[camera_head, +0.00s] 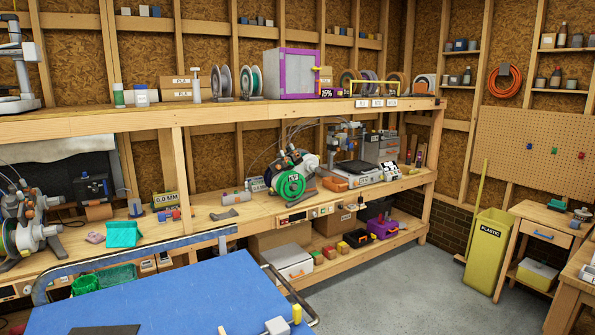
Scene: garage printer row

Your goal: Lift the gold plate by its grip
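I cannot make out a gold plate with a grip anywhere in this view. A printer (352,178) with a dark flat bed stands on the workbench right of centre. A dark flat piece (105,330) lies at the front edge of the blue surface (185,290), cut off by the picture's lower edge. Neither of my grippers shows in the head view.
The long wooden workbench (250,222) holds spools, tools and a teal scoop-like piece (124,234). A shelf above holds a purple-framed box (292,72). A yellow bin (488,250) and a small wooden table (545,214) stand right. Grey floor (400,280) between is clear.

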